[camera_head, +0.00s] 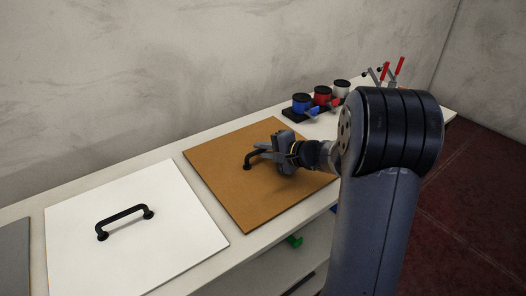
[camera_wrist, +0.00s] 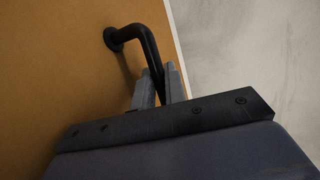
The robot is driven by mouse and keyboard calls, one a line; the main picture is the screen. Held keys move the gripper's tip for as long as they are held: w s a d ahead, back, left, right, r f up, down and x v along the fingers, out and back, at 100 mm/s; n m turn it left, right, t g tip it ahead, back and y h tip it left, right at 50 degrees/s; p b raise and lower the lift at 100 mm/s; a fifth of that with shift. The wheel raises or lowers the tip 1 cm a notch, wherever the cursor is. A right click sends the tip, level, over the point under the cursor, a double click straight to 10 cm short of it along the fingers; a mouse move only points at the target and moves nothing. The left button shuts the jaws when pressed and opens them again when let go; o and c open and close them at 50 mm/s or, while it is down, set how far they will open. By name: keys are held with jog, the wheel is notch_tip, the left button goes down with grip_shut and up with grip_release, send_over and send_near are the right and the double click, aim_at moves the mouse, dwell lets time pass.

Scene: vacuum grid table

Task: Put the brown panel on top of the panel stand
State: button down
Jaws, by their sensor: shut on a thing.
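The brown panel (camera_head: 235,185) lies flat on the white table in the head view, with a black bar handle (camera_head: 250,158) near its middle. In the wrist view the brown panel (camera_wrist: 50,70) fills the left side, and its black handle (camera_wrist: 140,35) runs down between my fingers. My gripper (camera_head: 268,152) is shut on that handle; its two grey fingers also show in the wrist view (camera_wrist: 160,88). My arm hides the panel's right part in the head view. I cannot make out a panel stand for certain.
A white panel (camera_head: 130,245) with a black handle lies left of the brown one. A grey panel edge (camera_head: 12,258) shows at far left. Blue, red and white lidded containers (camera_head: 322,96) stand behind, near red-handled clamps (camera_head: 393,70). A wall runs along the back.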

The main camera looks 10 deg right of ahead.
jog(key=c, duration=1.9)
grip_release()
jog(key=shift+f, duration=0.1)
jog(key=o, duration=0.4)
jog(key=shift+o, duration=0.2)
jog(key=v, duration=1.2)
